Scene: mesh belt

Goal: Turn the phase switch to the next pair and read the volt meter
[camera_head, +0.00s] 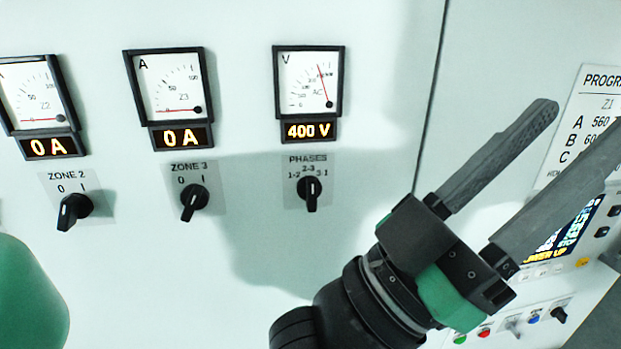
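The phase switch (310,191) is a black knob on the plate marked PHASES, with positions 1-2, 2-3 and 3-1. Its handle stands about vertical, in line with the middle mark 2-3. The volt meter (309,82) above it has a red needle pointing up and slightly left. Its display (308,131) reads 400 V. My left gripper (550,165) is open and empty, to the right of the switch and apart from it, its fingers pointing to the upper right. My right gripper is not in view.
Ammeters Z2 (37,92) and Z3 (168,85) read 0 A. Below them are the ZONE 2 (74,210) and ZONE 3 (194,201) switches. At right are a program sign (590,125), a partly covered screen (575,232) and small buttons (484,332).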

